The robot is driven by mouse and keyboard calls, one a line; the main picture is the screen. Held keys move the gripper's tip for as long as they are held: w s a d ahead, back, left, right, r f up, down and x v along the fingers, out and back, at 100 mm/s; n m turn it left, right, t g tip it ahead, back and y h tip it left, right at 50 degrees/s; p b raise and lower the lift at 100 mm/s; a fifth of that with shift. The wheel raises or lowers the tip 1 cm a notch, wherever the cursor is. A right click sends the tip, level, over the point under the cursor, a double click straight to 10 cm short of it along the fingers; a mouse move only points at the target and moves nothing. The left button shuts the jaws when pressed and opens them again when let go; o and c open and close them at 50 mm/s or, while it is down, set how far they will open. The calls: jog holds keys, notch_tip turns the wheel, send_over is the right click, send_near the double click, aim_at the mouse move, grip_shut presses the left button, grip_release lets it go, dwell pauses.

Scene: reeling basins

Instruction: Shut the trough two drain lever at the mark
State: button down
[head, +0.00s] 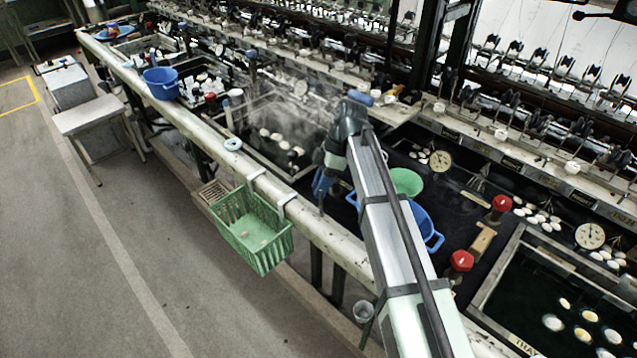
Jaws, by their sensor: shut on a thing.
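My gripper (322,188) points down at the front rail, near the middle of the picture, on the left side of my arm. Its blue fingers are shut on a thin grey upright piece (321,206), which looks like a drain lever. Only a small part of it shows, and I cannot see its angle or any mark beside it. Behind the gripper is a dark steaming trough (262,150) with several pale cocoons. I cannot read a trough number there.
A green basket (250,228) hangs on the front rail (277,192), left of the gripper. A blue basin (424,222) and a green bowl (405,181) stand right of my arm. Red-topped knobs (461,261) stand near the right-hand trough (560,300).

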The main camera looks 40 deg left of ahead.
jog(key=shift+d, duration=0.4)
jog(key=c, duration=0.9)
grip_release()
jog(key=shift+o, duration=0.2)
jog(key=shift+a, duration=0.1)
